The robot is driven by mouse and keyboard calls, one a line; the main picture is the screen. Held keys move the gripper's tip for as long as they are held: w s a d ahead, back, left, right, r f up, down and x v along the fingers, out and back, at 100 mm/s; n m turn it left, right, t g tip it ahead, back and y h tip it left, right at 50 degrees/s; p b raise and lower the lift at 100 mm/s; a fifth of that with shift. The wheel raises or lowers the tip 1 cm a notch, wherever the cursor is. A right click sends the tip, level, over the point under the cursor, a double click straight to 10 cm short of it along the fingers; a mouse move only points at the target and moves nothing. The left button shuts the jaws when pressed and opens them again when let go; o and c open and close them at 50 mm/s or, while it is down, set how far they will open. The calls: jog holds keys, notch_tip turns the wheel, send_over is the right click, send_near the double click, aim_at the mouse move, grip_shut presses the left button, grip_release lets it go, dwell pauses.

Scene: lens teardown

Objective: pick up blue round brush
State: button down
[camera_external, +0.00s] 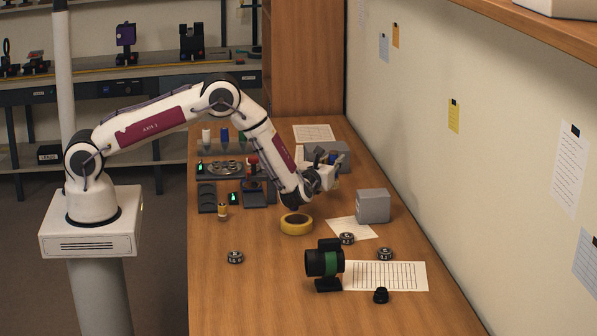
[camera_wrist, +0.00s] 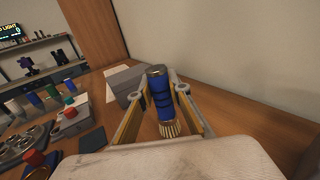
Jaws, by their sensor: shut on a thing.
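The blue round brush (camera_wrist: 159,92) has a blue handle with dark bands and pale bristles pointing down in the wrist view. My gripper (camera_wrist: 183,92) is shut on it, with one finger on each side of the handle. In the external view my gripper (camera_external: 327,178) is over the right part of the bench, and the blue of the brush (camera_external: 332,158) shows small at its end. The gripper partly hides the brush there.
A grey box (camera_external: 373,205) stands on the wooden bench (camera_external: 260,300) at right. A yellow tape roll (camera_external: 297,223) lies below my gripper. A black lens with a green band (camera_external: 325,262) stands nearer the front. Another grey box (camera_wrist: 124,80) is left of the brush. The wall bounds the right.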

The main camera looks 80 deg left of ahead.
notch_tip(320, 180, up, 15)
dwell(0.5)
dwell(0.6)
